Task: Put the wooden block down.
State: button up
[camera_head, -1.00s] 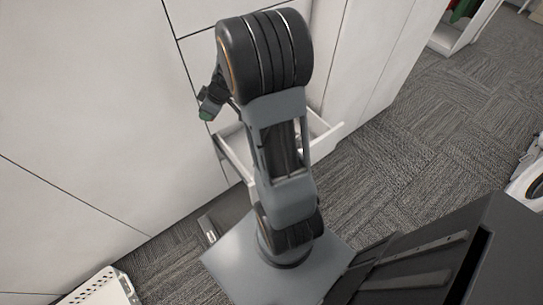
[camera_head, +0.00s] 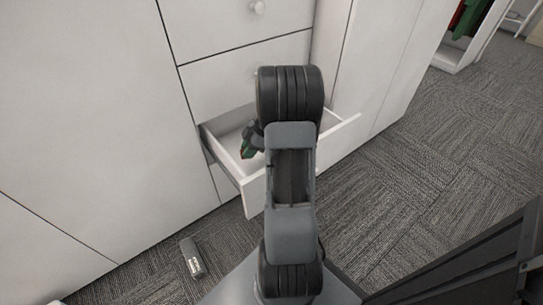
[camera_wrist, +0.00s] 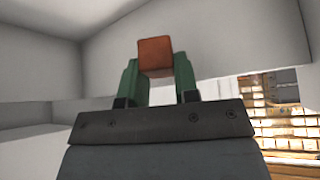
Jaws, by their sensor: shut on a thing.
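The wooden block (camera_wrist: 155,57) is reddish brown and sits between the green fingertips of my gripper (camera_wrist: 157,74) in the wrist view. My gripper is shut on it. In the head view my gripper (camera_head: 249,144) shows just left of my arm, over the inside of an open white drawer (camera_head: 248,185). Only a small reddish bit of the block shows there. Pale walls surround the block in the wrist view. I cannot tell whether the block touches the drawer floor. My arm hides the middle of the drawer.
White cabinet fronts (camera_head: 90,110) stand behind and left of the drawer. A dark grey object (camera_head: 192,258) lies on the carpet at lower left. Open carpet (camera_head: 440,150) lies to the right. A white shelf unit (camera_head: 462,45) stands at the far right.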

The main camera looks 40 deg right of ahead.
notch_tip(320, 180, down, 11)
jog(key=b, duration=0.3)
jog(key=shift+s+d+r+b, duration=0.1)
jog(key=shift+r+b, duration=0.05)
jog(key=shift+b, duration=0.2)
jog(key=shift+f+b, duration=0.2)
jog(key=shift+b, duration=0.1)
jog(key=o, duration=1)
jog(key=shift+c, duration=0.2)
jog(key=shift+r, duration=0.2)
